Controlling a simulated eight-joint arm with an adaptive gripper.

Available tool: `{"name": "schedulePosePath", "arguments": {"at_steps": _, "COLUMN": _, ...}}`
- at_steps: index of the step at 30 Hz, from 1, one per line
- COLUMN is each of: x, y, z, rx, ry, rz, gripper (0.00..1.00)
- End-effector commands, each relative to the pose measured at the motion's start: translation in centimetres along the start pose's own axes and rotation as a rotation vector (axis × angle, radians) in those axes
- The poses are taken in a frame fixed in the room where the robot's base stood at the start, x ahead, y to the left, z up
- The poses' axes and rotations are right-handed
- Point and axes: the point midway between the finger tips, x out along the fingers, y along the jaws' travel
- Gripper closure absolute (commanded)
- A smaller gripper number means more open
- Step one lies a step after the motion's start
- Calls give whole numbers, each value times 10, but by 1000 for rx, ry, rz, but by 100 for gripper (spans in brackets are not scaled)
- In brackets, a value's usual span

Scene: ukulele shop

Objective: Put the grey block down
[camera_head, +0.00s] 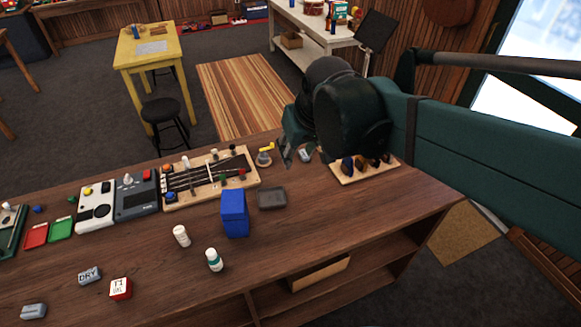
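My gripper (302,152) points down over the back of the wooden counter, at the right end of the board with strings. A small grey block (305,156) shows at its fingertips, beside the left finger. The arm's dark wrist covers much of the gripper, so I cannot tell whether the fingers touch the block or whether it rests on the counter. Two more grey blocks lie at the front left: one with dark lettering (89,275) and a plainer-looking one (33,311).
A stringed board (210,180), a blue box (235,214), a dark grey tray (271,198), two white bottles (181,236) and a red-and-white block (120,288) stand on the counter (350,225). A wooden rack (350,176) of dark pieces is just right of the gripper. The counter's front right is clear.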

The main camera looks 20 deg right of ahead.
Motion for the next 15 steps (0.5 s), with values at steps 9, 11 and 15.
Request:
{"name": "schedulePosePath", "arguments": {"at_steps": 9, "x": -14, "y": -16, "z": 46, "rx": 2, "ry": 77, "rz": -10, "gripper": 65}}
{"name": "schedulePosePath", "arguments": {"at_steps": 11, "x": -16, "y": -18, "z": 54, "rx": 3, "ry": 91, "rz": -13, "gripper": 65}}
{"name": "schedulePosePath", "arguments": {"at_steps": 15, "x": -18, "y": -24, "z": 71, "rx": 4, "ry": 122, "rz": -18, "gripper": 65}}
